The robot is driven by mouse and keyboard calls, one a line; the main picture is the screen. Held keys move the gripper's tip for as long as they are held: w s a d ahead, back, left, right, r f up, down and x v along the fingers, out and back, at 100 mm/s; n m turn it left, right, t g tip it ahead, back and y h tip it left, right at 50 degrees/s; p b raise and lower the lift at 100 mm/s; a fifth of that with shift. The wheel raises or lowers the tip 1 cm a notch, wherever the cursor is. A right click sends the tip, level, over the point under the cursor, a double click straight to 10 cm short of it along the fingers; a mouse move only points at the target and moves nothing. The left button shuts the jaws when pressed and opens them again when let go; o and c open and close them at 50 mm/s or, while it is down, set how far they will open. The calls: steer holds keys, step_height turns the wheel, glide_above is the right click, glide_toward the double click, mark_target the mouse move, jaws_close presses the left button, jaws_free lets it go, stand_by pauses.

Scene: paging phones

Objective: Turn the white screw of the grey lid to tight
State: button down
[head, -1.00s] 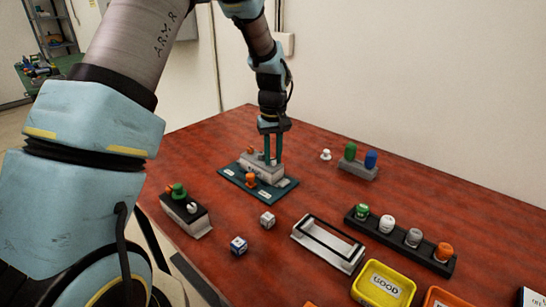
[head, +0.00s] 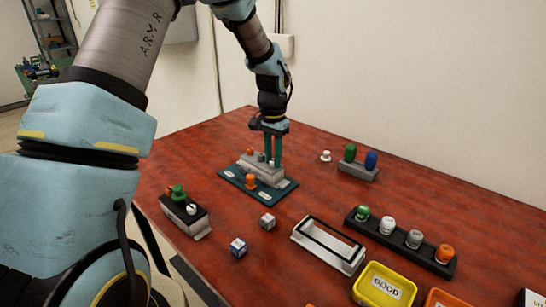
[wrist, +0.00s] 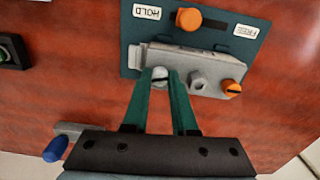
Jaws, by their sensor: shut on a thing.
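The grey lid (head: 262,173) sits on a teal board (head: 231,178) towards the back left of the table. The lid also shows in the wrist view (wrist: 212,66). Its white screw (wrist: 160,78) has a dark slot and sits at the lid's left part in the wrist view. My gripper (wrist: 160,74) points down with its green fingers on either side of the screw and is shut on it. In the head view my gripper (head: 272,162) mostly hides the screw. A grey nut (wrist: 199,80) and an orange screw (wrist: 231,88) stand beside it on the lid.
A block with green and blue pegs (head: 358,170) stands right. A dark rack of knobs (head: 403,240), a grey frame (head: 328,246) and two dice (head: 267,221) lie nearer the front.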

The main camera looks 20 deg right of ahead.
mark_target(273, 160)
steer(key=shift+m, duration=1.9)
steer(key=c, duration=0.7)
jaws_free()
step_height(273, 160, up, 11)
steer(key=shift+f+b, duration=0.1)
steer(key=shift+b, duration=0.95)
